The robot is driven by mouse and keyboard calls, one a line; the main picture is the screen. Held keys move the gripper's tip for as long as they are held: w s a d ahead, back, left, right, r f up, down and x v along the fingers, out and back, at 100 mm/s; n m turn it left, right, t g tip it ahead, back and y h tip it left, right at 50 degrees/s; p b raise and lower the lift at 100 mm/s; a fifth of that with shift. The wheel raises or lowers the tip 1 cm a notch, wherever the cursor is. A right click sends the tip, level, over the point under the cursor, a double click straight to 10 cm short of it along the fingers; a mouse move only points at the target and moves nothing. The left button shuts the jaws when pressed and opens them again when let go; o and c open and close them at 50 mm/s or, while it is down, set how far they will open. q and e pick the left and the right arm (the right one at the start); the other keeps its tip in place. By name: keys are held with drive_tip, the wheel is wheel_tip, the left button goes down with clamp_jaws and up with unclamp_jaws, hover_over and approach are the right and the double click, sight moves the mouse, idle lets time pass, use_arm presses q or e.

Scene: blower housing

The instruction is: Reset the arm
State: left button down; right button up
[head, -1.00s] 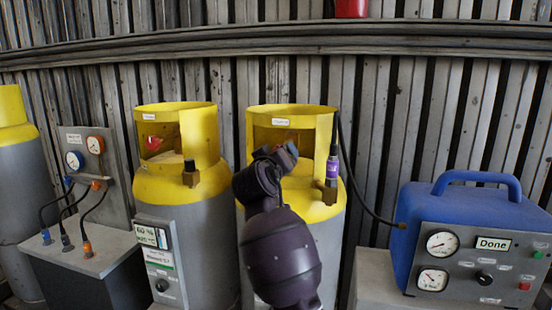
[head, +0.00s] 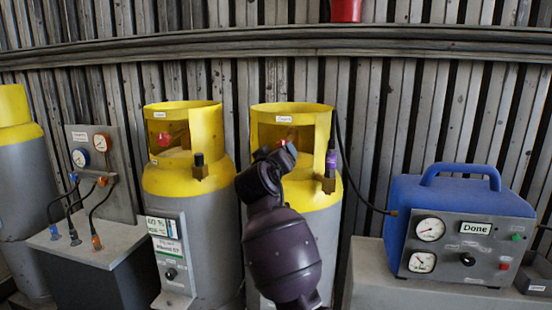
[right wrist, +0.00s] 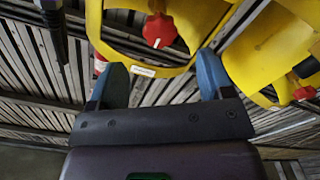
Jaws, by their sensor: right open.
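My right arm (head: 282,258) rises in front of the right yellow-topped grey cylinder (head: 325,240). Its gripper end (head: 283,155) is at the opening of that cylinder's yellow collar, and the wrist hides most of it. In the right wrist view, the two blue fingers of my right gripper (right wrist: 162,74) are spread apart with nothing between them. A red valve knob (right wrist: 158,31) inside a yellow collar (right wrist: 112,44) lies beyond the fingertips, apart from them. My left gripper is not in view.
A second cylinder (head: 205,235) with a scale display stands left of it. A gauge panel (head: 92,160) with hoses is further left. A blue machine (head: 455,195) reading "Done" sits at right. A black hose runs from it to the right cylinder's purple fitting (head: 331,162).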

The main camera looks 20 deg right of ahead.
drive_tip(key=shift+d, duration=0.1)
idle(0.3)
drive_tip(key=a+r+n+t+y, duration=0.2)
drive_tip(key=a+t+y, duration=0.3)
drive_tip(key=y, duration=0.1)
drive_tip(key=s+d+f+g+y, duration=0.15)
drive_tip(key=s+f, duration=0.35)
drive_tip(key=f, duration=0.7)
drive_tip(key=s+d+f+y, duration=0.1)
drive_tip(key=s+f+y, duration=0.2)
drive_tip(key=s+f, duration=0.55)
drive_tip(key=s+d+f+g, duration=0.3)
drive_tip(key=s+f, duration=1)
drive_tip(key=f, duration=0.1)
drive_tip(key=s+d+f+m+g, duration=0.1)
drive_tip(key=s+d+f+g, duration=0.2)
drive_tip(key=s+f, duration=1)
drive_tip(key=shift+f+g+h, duration=0.35)
drive_tip(key=shift+f+h, duration=0.1)
drive_tip(key=shift+f, duration=0.4)
